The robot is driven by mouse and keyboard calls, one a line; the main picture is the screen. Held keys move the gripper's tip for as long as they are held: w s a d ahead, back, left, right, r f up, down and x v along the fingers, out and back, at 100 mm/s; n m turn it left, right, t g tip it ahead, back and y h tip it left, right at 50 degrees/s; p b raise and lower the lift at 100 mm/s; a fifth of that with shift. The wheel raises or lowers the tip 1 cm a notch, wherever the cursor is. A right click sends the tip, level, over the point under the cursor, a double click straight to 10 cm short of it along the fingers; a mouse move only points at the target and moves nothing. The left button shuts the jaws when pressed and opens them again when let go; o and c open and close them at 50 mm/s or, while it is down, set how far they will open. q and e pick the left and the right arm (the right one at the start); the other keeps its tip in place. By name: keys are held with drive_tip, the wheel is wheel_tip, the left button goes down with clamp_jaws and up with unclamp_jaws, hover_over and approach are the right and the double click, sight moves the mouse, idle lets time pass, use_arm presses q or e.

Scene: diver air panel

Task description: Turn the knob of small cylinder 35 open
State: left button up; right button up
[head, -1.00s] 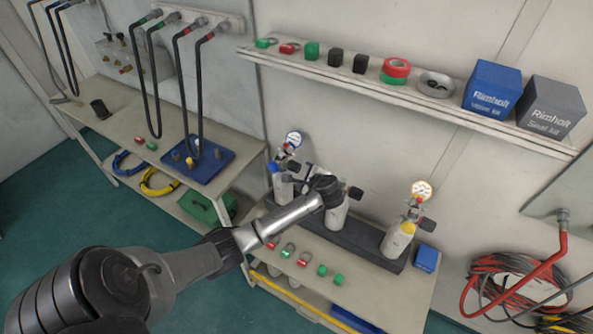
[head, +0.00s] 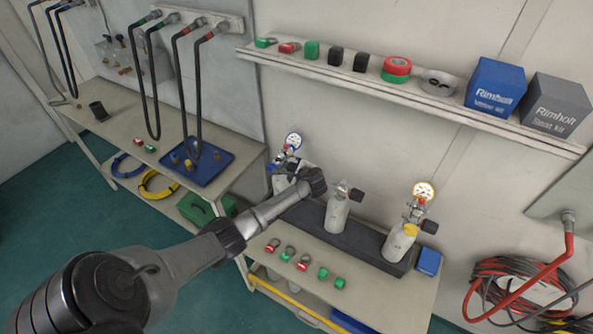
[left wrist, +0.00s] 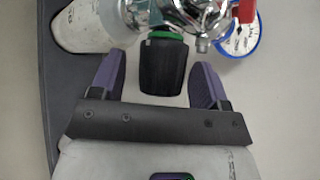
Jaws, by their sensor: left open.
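Three small grey cylinders stand in a dark rack (head: 318,232): left (head: 280,184), middle (head: 337,214) and right (head: 400,243). I cannot read a number 35 on any. My left gripper is at the left cylinder, its fingers mostly hidden in the head view by my wrist. In the left wrist view, my left gripper (left wrist: 157,70) is open. Its two purple-padded fingers stand either side of a black knob (left wrist: 163,68) with a green ring, with a gap on each side. The cylinder (left wrist: 82,25) and its metal valve show above. My right gripper is not in view.
A blue-rimmed gauge (left wrist: 240,32) and a red part (left wrist: 246,10) are close to the right finger. Several red and green rings lie at the bench front (head: 375,298). A blue box (head: 428,262) stands right of the rack. A loaded shelf (head: 420,95) runs above.

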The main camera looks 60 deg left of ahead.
use_arm(q)
drive_tip(key=shift+c, duration=0.4)
drive_tip(key=c, duration=0.8)
drive_tip(key=shift+c, duration=0.2)
drive_tip(key=shift+f+n+t+y+b, duration=0.25)
drive_tip(key=shift+n+t+y+b, duration=0.3)
drive_tip(key=shift+t+b, duration=0.2)
drive_tip(key=n+t+y+b, duration=0.1)
drive_tip(key=n+y+b, duration=0.1)
drive_tip(key=b, duration=0.3)
drive_tip(key=f+n+t+y+b, duration=0.1)
drive_tip(key=n+y+b, duration=0.1)
drive_tip(key=b, duration=0.4)
drive_tip(key=shift+t+y, duration=0.35)
drive_tip(key=n+y+b, duration=0.2)
drive_tip(key=b, duration=0.6)
drive_tip(key=n+g+y+b, duration=0.1)
drive_tip(key=n+y+b, duration=0.1)
drive_tip(key=b, duration=0.6)
drive_tip(key=n+y+b, duration=0.2)
drive_tip(key=n+b, duration=0.2)
drive_tip(key=b, duration=0.4)
drive_tip(key=shift+w+r+g, duration=0.1)
drive_tip(key=shift+r+g, duration=0.15)
drive_tip(key=shift+g, duration=0.15)
drive_tip(key=shift+r+n+g+y+b, duration=0.25)
drive_tip(key=shift+n+g+y+b, duration=0.3)
drive_tip(key=shift+b, duration=0.45)
